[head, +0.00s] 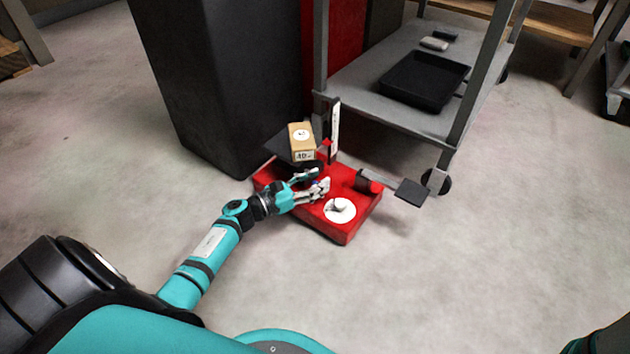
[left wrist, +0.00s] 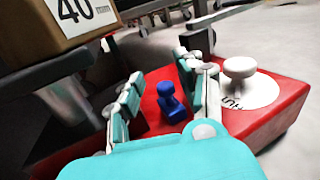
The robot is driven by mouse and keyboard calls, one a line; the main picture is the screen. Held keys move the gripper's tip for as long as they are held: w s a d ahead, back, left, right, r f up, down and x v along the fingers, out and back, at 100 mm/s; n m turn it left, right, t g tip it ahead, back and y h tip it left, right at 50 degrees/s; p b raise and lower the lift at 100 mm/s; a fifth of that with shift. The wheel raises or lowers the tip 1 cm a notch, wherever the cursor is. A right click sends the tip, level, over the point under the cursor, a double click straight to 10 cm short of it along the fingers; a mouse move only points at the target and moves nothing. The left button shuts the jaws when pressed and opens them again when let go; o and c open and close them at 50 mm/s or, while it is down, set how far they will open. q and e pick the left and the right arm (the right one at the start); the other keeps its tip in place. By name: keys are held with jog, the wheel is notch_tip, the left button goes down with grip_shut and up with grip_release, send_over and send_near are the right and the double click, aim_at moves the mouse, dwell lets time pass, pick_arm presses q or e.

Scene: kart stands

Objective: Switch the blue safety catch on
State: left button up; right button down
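The blue safety catch (left wrist: 169,98) is a small blue knob standing on the red base (left wrist: 262,128). In the left wrist view it sits between the two fingers of my left gripper (left wrist: 164,85), with gaps to both sides. The gripper is open and empty. In the head view my left gripper (head: 317,180) is low over the middle of the red base (head: 345,232), and its fingers mostly hide the catch. My right gripper is not in view.
A white knob on a white disc (head: 339,210) is beside the gripper. A box marked 40 (head: 301,136) rests on a dark plate at the back left. A black pedal-like plate (head: 410,191) sticks out right. A grey cart (head: 400,112) stands behind; the floor in front is clear.

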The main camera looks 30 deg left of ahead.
pick_arm(q)
jog(key=shift+d, duration=0.1)
jog(key=v, duration=1.2)
